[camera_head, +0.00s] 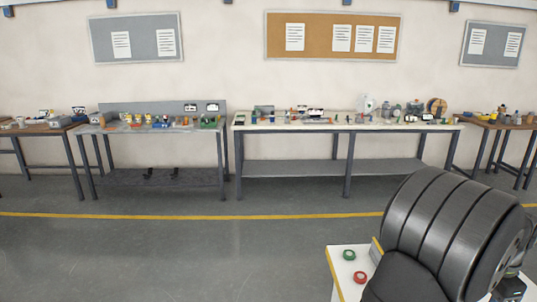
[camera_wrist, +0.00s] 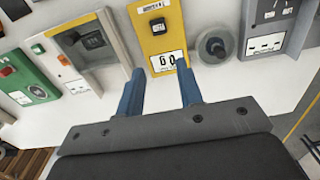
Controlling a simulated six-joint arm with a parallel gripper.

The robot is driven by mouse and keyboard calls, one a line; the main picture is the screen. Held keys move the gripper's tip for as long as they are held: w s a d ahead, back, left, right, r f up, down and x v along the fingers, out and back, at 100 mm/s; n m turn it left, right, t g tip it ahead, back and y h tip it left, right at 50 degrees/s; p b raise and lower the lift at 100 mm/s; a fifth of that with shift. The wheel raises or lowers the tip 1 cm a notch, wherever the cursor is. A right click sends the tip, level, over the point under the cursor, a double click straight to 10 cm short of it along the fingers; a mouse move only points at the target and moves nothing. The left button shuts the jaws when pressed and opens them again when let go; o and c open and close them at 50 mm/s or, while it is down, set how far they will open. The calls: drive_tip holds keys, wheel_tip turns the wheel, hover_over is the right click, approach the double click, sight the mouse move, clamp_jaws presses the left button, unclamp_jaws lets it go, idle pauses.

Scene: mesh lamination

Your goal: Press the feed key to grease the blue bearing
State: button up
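My gripper (camera_wrist: 160,67) shows in the wrist view with its two blue fingers apart and nothing between them. The fingertips are near the lower end of a yellow unit (camera_wrist: 174,43), which has a dark key or switch at its upper part and a white label reading about "60" below. A grey unit with a yellow edge (camera_wrist: 104,65) and a dark block stands to its left. Which part is the feed key I cannot tell. I cannot make out a blue bearing in either view. In the head view the gripper is hidden.
A green unit with a red button (camera_wrist: 30,75) is at the wrist view's left. A round dark-centred part (camera_wrist: 213,47) and a grey panel (camera_wrist: 268,25) are at right. The head view shows a green disc (camera_head: 349,254) and a red disc (camera_head: 360,277) on a white surface (camera_head: 340,285).

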clamp_jaws()
idle(1.2)
